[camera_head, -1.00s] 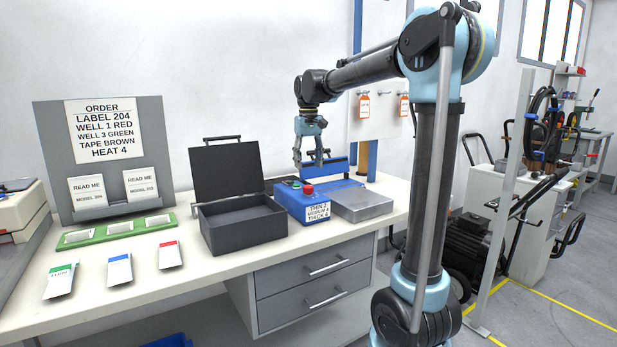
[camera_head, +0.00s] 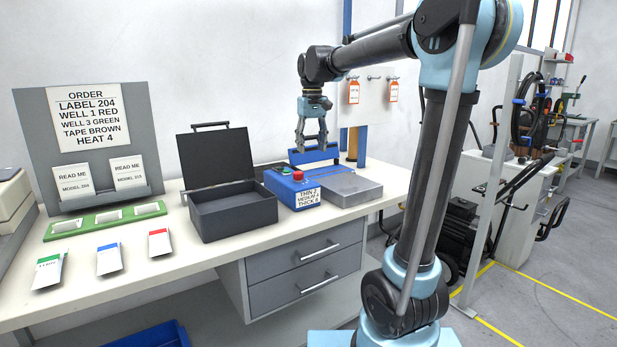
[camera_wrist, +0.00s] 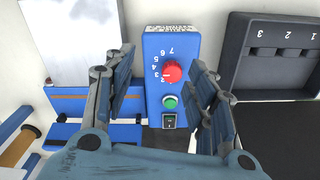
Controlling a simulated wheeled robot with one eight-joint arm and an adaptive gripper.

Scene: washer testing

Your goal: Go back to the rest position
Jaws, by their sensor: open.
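My gripper (camera_head: 313,146) hangs from my raised arm, pointing down, over the blue heat sealer at the back of the bench. In the wrist view my gripper (camera_wrist: 160,90) has its two fingers wide apart with nothing between them. The blue control box (camera_head: 293,190) of the sealer shows between and beyond the fingers in the wrist view (camera_wrist: 155,120). It has a red dial, a green button and a black switch. The sealer's blue bar (camera_head: 318,155) stands close behind the fingertips in the head view; I cannot tell whether they touch.
A dark open case (camera_head: 235,216) stands left of the sealer, and a metal plate (camera_head: 350,188) right of it. The right-hand floor (camera_head: 560,300) has open room.

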